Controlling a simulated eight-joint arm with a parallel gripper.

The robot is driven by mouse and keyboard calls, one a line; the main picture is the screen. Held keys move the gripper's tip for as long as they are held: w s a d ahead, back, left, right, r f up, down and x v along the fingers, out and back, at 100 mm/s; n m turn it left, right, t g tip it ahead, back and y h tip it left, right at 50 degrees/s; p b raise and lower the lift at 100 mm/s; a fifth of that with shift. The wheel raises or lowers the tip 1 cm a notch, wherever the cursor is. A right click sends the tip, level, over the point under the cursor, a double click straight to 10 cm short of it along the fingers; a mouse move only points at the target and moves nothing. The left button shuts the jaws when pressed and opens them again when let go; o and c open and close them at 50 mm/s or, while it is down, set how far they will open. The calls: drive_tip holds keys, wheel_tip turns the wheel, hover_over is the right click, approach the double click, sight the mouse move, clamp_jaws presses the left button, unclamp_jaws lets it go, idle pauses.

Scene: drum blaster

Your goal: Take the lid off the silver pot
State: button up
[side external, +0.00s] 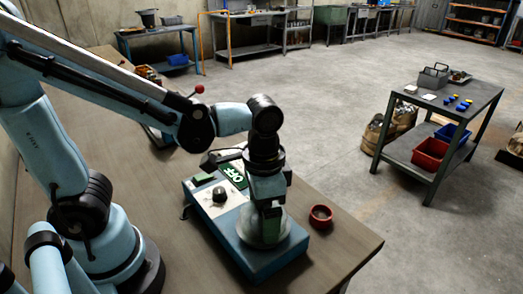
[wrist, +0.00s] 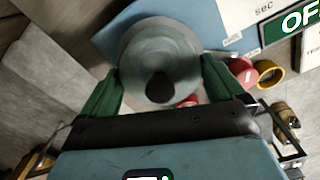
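The silver pot (side external: 262,233) stands on the blue and white machine box (side external: 255,262), largely hidden behind my gripper (side external: 270,218) in the side view. In the wrist view, its round grey lid (wrist: 150,50) is at top centre, with a dark knob (wrist: 159,88) sticking up towards the camera. The lid is on the pot. The green fingers of my gripper (wrist: 160,72) are spread wide, one on each side of the lid and knob. My gripper is above the pot, pointing down. Whether the fingers touch the lid's rim cannot be told.
A dark knob (side external: 219,194) and a green OFF display (side external: 234,175) are on the box left of the pot. A red ring (side external: 320,217) lies on the brown table (side external: 345,240) to the right. A grey cart (side external: 440,100) stands apart on the floor.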

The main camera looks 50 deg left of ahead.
drive_tip(key=c, duration=0.4)
drive_tip(key=shift+o, duration=0.2)
drive_tip(key=shift+r, duration=0.15)
